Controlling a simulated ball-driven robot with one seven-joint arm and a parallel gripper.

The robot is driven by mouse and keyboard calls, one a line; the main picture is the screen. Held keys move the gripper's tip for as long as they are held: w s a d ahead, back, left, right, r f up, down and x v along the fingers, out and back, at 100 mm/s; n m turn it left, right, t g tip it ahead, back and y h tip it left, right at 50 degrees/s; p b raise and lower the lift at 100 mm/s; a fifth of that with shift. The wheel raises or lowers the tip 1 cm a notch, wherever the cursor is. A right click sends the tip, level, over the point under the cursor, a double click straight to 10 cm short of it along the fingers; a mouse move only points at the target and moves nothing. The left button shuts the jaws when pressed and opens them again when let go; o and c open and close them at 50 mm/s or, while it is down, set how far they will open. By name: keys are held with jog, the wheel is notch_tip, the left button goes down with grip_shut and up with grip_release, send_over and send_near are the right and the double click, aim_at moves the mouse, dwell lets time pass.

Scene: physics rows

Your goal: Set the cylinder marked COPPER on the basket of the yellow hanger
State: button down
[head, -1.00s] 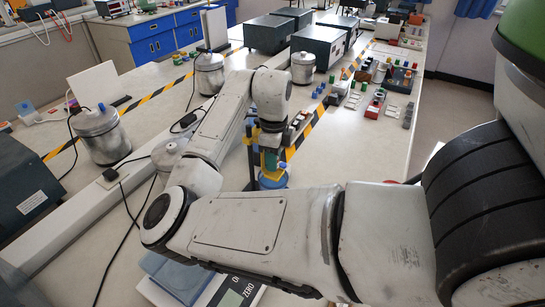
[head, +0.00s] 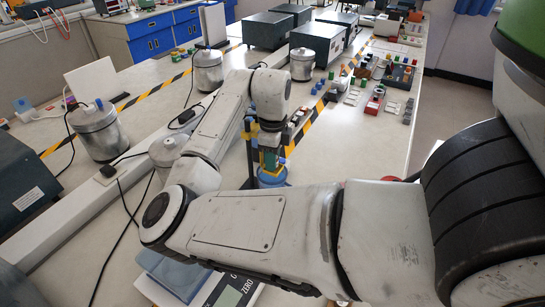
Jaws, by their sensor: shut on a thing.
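My gripper (head: 268,148) points down near the middle of the bench, at the end of my bent arm. It is shut on a small greenish object (head: 269,160), too small and partly hidden for me to read any marking. A round blue piece (head: 271,179) is just below it. Some yellow shows beside the held object, but I cannot tell whether it belongs to the yellow hanger. No COPPER lettering can be read, and my arm hides part of the bench.
Metal cans (head: 97,132) with cables stand on the left. Grey boxes (head: 318,44) stand at the back. Small coloured parts (head: 372,105) lie to the right, beyond yellow-black tape. A balance with a display (head: 230,296) is at the front, partly under my arm.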

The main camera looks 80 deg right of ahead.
jog(key=shift+f, duration=0.25)
jog(key=c, duration=0.8)
grip_release()
jog(key=shift+o, duration=0.2)
jog(key=shift+o, duration=1.4)
jog(key=shift+r+p, duration=3.25)
jog(key=shift+r, duration=0.75)
